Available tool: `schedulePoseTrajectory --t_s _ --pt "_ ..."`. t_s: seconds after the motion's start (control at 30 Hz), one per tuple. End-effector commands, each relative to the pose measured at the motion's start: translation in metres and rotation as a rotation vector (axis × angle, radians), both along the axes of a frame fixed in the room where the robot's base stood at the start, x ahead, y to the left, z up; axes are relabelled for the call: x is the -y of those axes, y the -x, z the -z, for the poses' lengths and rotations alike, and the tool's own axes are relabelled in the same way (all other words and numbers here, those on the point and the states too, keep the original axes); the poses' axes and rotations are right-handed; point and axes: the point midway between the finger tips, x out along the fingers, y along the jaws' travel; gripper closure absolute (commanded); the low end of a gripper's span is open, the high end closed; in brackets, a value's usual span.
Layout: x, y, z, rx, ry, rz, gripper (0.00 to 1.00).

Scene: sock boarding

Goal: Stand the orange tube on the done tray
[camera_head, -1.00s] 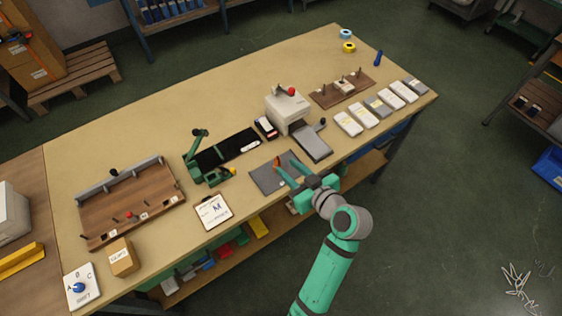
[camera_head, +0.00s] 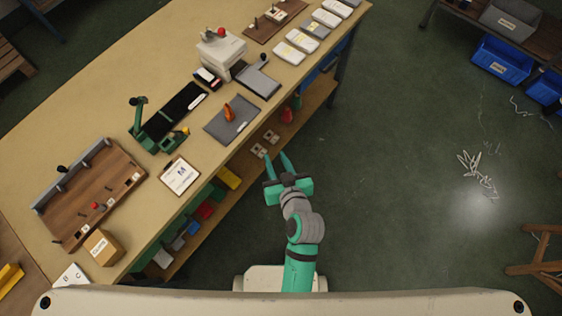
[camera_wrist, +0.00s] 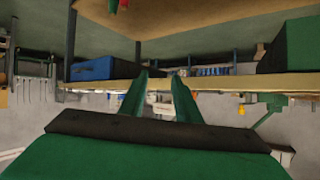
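The orange tube (camera_head: 228,112) stands on a dark grey tray (camera_head: 216,129) near the front edge of the bench. It looks upright, though from this steep angle a slight tilt is hard to judge. Which surface is labelled the done tray cannot be read. My gripper (camera_head: 277,158) is in front of the bench, to the lower right of the tube and clear of it. Its two green fingers are apart with nothing between them. In the wrist view my gripper (camera_wrist: 159,76) also shows open and empty; the tube is not seen there.
A white press-like machine (camera_head: 220,52) and a grey plate (camera_head: 257,82) stand behind the tray. A green fixture (camera_head: 150,135) and a clipboard (camera_head: 180,175) lie to its left.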

Motion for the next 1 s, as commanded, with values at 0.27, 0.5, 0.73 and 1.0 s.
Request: schedulePoseTrajectory --t_s 0.27,0.5,0.73,1.0 --pt "0.028 0.082 0.012 0.042 0.049 0.212 0.70" --pt "0.033 0.150 -0.017 0.140 0.081 0.295 0.70" --pt "0.022 0.195 -0.055 0.233 0.079 0.296 0.70" --pt "0.016 0.208 -0.070 0.269 0.073 0.286 0.70"
